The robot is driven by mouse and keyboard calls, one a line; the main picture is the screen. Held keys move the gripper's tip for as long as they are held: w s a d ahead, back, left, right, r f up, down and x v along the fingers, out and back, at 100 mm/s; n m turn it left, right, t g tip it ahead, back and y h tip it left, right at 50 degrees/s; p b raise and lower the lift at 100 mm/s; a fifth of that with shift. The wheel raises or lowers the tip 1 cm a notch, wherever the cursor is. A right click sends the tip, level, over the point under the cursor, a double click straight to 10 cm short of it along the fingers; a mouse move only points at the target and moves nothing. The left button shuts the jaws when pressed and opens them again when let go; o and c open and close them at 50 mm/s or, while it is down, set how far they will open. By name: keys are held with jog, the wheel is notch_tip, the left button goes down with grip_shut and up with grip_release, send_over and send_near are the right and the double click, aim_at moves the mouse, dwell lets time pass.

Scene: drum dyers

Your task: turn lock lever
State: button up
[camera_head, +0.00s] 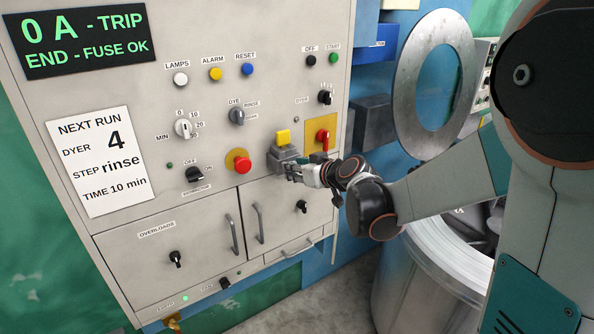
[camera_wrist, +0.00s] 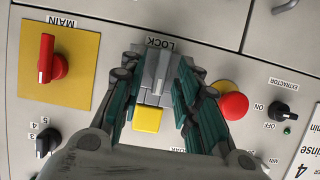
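The grey lock lever (camera_wrist: 163,70) stands out from the panel under the LOCK label in the wrist view, which shows the panel upside down. A yellow block (camera_wrist: 147,119) sits at one end of the lock. In the head view the lock's grey housing (camera_head: 284,157) and yellow block (camera_head: 283,137) show at the panel's right side. My gripper (camera_wrist: 158,72) is open, with one finger on each side of the lever. Gaps seem to show between fingers and lever. In the head view my gripper (camera_head: 300,172) is right at the lock and hides part of it.
A red mushroom button (camera_wrist: 233,105) is close beside the other. The black extractor knob (camera_wrist: 284,110) is farther off. Cabinet handles (camera_head: 258,224) stick out below the lock.

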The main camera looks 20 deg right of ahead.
jog(key=shift+c, duration=0.6)
grip_shut()
jog(key=shift+w+d+f+m+t+y+b, duration=0.1)
jog(key=shift+d+f+m+t+y+b, duration=0.1)
jog(key=shift+m+y+b, duration=1.6)
jog(key=shift+s+d+f+m+t+y+b, duration=0.15)
jog(key=shift+m+y+b, duration=0.6)
jog(key=shift+m, duration=1.9)
jog(key=shift+w+d+f+m+t+y+b, duration=0.2)
jog(key=shift+m+y+b, duration=1.05)
jog(key=shift+m, duration=1)
